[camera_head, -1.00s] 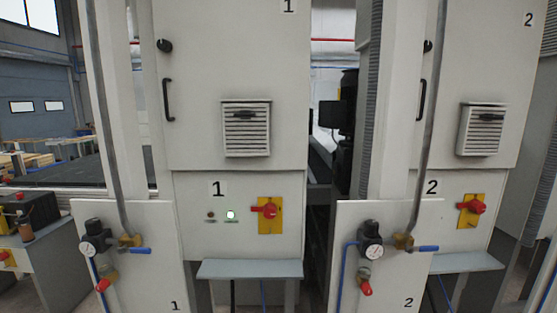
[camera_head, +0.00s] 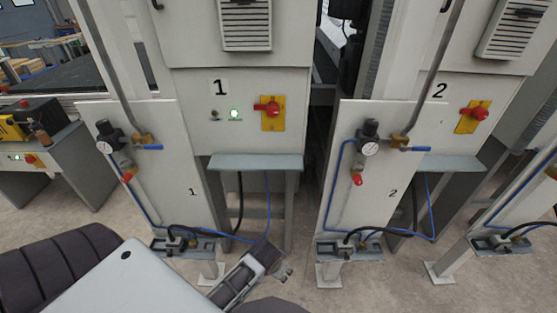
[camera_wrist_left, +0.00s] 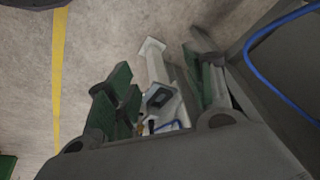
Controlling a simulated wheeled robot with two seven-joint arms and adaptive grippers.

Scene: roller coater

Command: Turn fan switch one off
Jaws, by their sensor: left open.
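Fan switch one (camera_head: 271,110) is a red rotary handle on a yellow plate, on the grey panel marked 1 in the head view. Its handle lies sideways, with the narrow end to the left. My right gripper is not in view.
A grey shelf (camera_head: 255,162) juts out below the switch panel. A post panel with a gauge, red knob and blue valve lever (camera_head: 147,148) stands left of it. A matching panel marked 2 (camera_head: 392,225) stands right. Hoses hang below the shelf.

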